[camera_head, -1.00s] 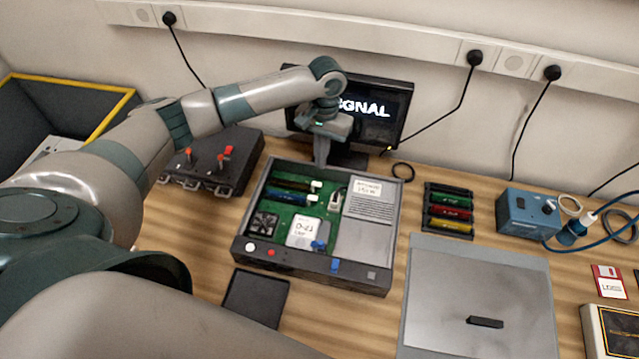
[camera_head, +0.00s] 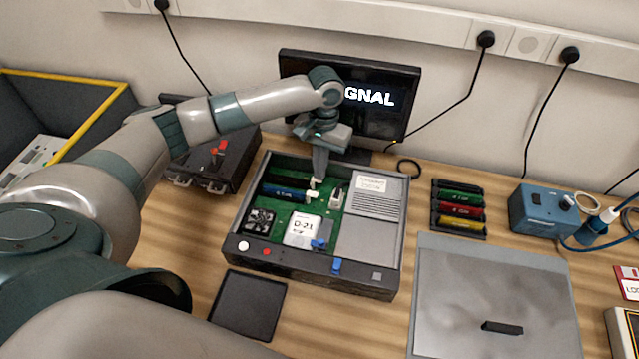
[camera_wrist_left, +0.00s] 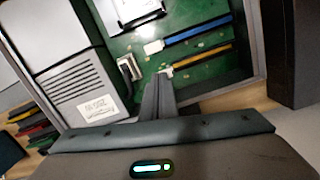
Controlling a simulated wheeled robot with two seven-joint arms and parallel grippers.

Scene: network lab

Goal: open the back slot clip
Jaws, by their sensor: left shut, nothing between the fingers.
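The open computer case (camera_head: 388,235) stands on the bench with a green board inside. Two memory modules lie in slots at its back left: a blue front one (camera_head: 283,193) and a darker back one, which looks yellow in the left wrist view (camera_wrist_left: 205,57). Each slot has a white clip at its right end: the front clip (camera_head: 312,196) and the back slot clip (camera_head: 315,183). My left gripper (camera_head: 320,179) is shut and empty, pointing down with its tips right at the back clip (camera_wrist_left: 167,73). I cannot tell whether they touch. My right gripper is not seen.
A monitor (camera_head: 395,76) stands close behind the case and my left wrist. A white connector (camera_head: 336,198) and a grey ribbed power supply (camera_head: 375,205) are right of the clips. A black tray (camera_head: 248,303) lies in front; a module rack (camera_head: 458,208) stands right.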

